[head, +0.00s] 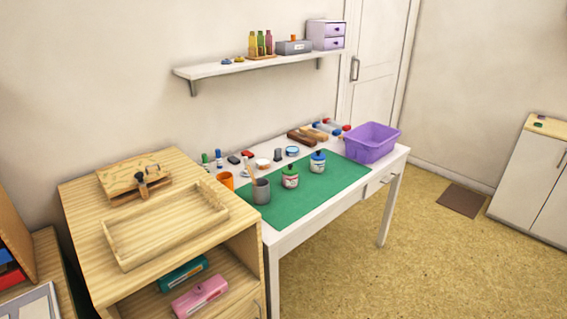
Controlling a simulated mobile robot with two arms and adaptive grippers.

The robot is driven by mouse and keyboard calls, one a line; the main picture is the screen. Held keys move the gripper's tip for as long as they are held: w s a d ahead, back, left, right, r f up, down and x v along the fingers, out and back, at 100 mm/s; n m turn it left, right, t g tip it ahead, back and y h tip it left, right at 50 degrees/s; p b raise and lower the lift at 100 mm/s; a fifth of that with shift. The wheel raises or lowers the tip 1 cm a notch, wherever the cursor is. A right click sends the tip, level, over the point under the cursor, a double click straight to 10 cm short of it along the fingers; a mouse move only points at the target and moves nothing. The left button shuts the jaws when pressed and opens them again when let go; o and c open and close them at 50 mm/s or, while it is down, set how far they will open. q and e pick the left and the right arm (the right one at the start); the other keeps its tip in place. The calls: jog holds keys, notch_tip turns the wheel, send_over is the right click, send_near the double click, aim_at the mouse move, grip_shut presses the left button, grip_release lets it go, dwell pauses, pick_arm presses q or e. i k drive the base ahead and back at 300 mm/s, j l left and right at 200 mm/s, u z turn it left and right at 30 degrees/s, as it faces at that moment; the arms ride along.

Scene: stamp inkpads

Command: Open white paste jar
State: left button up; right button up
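Two small lidded jars stand upright on the green mat (330,185) on the white table. One jar (290,182) has a dark green lid and a pale body with a reddish label. The other jar (318,166) has a blue lid and a white body, a little farther back and to the right. Both lids appear to be on. Which of them is the white paste jar I cannot tell at this size. Neither of my grippers shows in the head view.
A grey cup (261,191) holding a stick and an orange cup (226,180) stand left of the jars. A purple bin (371,143) stands at the table's right end. Small items line the back. A wooden cabinet (85,215) adjoins the table's left side. Floor in front is clear.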

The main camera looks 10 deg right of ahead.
aim_at(317, 167)
jog(key=i+l+u, duration=0.3)
jog(key=l+u, duration=0.35)
jog(key=l, duration=0.15)
jog(key=l+u, duration=0.3)
jog(key=l, duration=0.2)
jog(key=i, duration=0.05)
